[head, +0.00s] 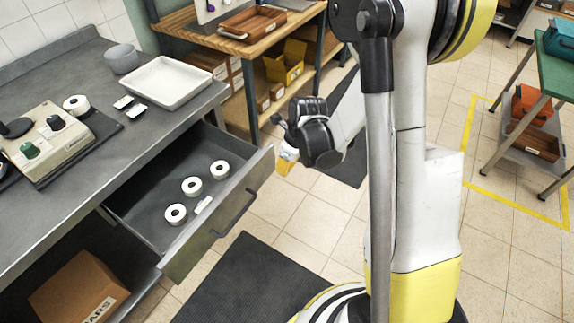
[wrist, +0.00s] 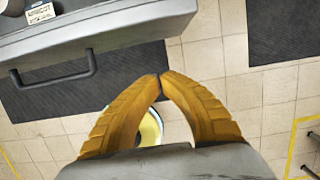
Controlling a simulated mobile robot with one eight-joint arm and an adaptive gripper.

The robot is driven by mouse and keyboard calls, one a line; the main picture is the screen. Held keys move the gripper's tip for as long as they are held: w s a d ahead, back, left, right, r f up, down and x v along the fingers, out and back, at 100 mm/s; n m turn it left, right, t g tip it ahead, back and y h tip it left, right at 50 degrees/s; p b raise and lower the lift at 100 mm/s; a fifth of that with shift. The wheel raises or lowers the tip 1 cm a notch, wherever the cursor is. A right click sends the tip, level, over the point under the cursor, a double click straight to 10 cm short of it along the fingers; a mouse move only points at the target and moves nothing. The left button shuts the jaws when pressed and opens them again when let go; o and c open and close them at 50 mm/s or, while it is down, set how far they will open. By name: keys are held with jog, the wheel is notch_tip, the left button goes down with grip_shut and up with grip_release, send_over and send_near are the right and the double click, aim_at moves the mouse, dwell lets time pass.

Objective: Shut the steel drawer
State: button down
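The steel drawer (head: 225,210) is pulled out from under the grey bench at the left in the head view. Its front panel carries a dark bar handle (head: 236,212). In the wrist view the drawer front (wrist: 120,28) and its handle (wrist: 55,78) are at the upper left. My gripper (head: 286,160) is beyond the far right end of the drawer front, apart from it. In the wrist view the yellow fingertips (wrist: 162,75) meet with nothing visible between them.
Three white tape rolls (head: 192,186) and a small label lie in the drawer. The bench top (head: 150,130) holds a white tray (head: 166,82) and a device. A cardboard box (head: 75,290) is below. Tiled floor and a dark mat (head: 250,280) lie before the drawer.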

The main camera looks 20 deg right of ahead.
aim_at(272, 168)
jog(key=shift+w+a+f+b, duration=0.35)
jog(key=shift+w+a+f, duration=0.1)
jog(key=shift+w, duration=0.2)
jog(key=shift+w+a+f+b, duration=0.4)
jog(key=shift+w, duration=0.25)
jog(key=shift+w+a+f+b, duration=0.35)
jog(key=shift+w+a+f, duration=0.1)
jog(key=shift+w, duration=0.2)
